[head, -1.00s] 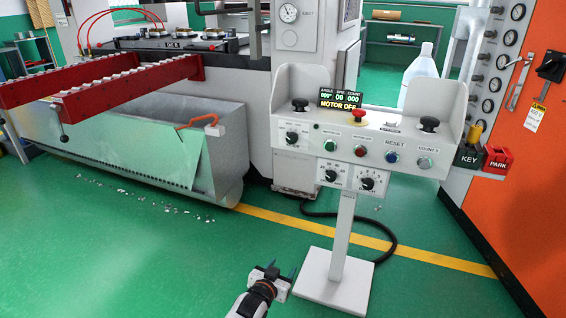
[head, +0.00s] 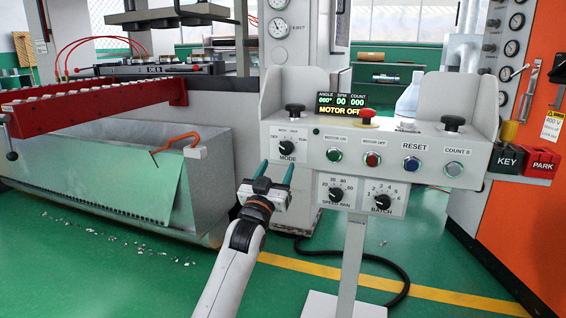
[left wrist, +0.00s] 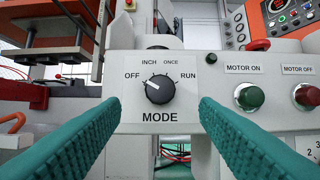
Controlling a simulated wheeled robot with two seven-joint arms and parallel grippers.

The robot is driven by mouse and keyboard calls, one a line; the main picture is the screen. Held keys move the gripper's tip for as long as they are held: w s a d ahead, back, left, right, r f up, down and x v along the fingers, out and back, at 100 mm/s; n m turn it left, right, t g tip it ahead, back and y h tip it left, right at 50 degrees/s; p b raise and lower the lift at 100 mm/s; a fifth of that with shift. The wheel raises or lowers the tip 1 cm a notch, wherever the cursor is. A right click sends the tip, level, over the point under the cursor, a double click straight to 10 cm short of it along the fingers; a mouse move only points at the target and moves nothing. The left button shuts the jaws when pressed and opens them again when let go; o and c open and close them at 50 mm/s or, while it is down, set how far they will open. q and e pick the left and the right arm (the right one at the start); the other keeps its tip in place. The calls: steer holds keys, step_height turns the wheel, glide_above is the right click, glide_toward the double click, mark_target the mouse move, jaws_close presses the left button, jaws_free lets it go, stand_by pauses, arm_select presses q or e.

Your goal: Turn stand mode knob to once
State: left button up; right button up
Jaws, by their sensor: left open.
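The stand mode knob (head: 288,146) is a black dial on the left end of the control stand's light grey panel (head: 309,168). In the left wrist view the mode knob (left wrist: 159,90) sits below the labels OFF, INCH, ONCE and RUN. Its white pointer line points up-left, on the OFF side. My left gripper (head: 276,171) is open in front of the panel, just left of and below the knob in the head view. In the wrist view its teal fingers (left wrist: 160,108) flank the knob on both sides without touching it. My right gripper is not in view.
A green motor-on button (head: 334,154) and a red motor-off button (head: 372,159) lie right of the knob. Speed (head: 336,194) and batch (head: 382,201) knobs sit below. A red emergency button (head: 367,115) is on top. A metal bin (head: 215,175) stands left.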

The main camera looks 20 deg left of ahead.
mark_target(285, 151)
arm_select(q)
steer(key=b+x, duration=0.1)
steer(key=x, duration=0.4)
steer(key=shift+w+r, duration=0.15)
steer(key=shift+w, duration=0.25)
steer(key=shift+c, duration=0.5)
steer(key=c, duration=0.9)
